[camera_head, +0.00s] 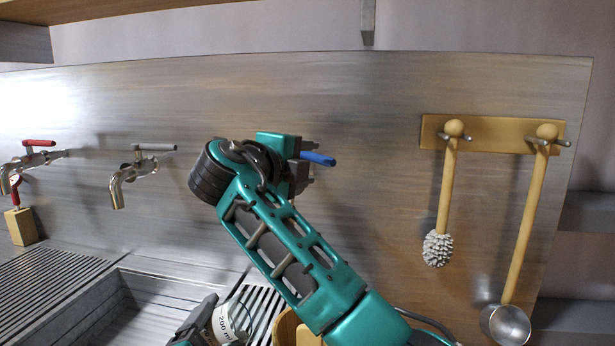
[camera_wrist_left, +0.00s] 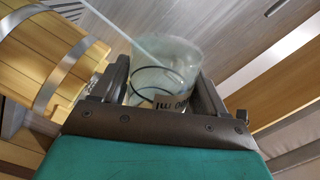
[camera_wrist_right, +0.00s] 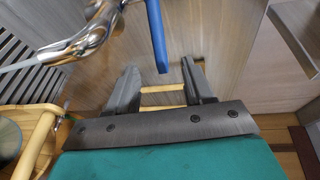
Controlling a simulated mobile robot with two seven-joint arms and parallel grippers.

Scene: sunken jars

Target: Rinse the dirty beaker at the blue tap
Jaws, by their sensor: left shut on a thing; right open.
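The beaker (camera_head: 228,322), marked in ml, is at the bottom of the head view, partly cut off. In the left wrist view the beaker (camera_wrist_left: 165,62) looks cloudy. My left gripper (camera_wrist_left: 165,90) is shut on it, a finger on either side. A thin pale streak (camera_wrist_left: 125,38), apparently water, runs into the beaker's mouth. The blue tap's handle (camera_head: 318,158) shows beside my right wrist, which hides its body. In the right wrist view the blue handle (camera_wrist_right: 156,35) is just beyond my right gripper (camera_wrist_right: 160,85), which is open and empty.
A red tap (camera_head: 38,143) and a grey tap (camera_head: 154,147) stand left along the wall. A sink (camera_head: 110,300) lies below. A wooden banded tub (camera_wrist_left: 35,55) is close beside my left gripper. A brush (camera_head: 437,248) and ladle (camera_head: 505,322) hang at right.

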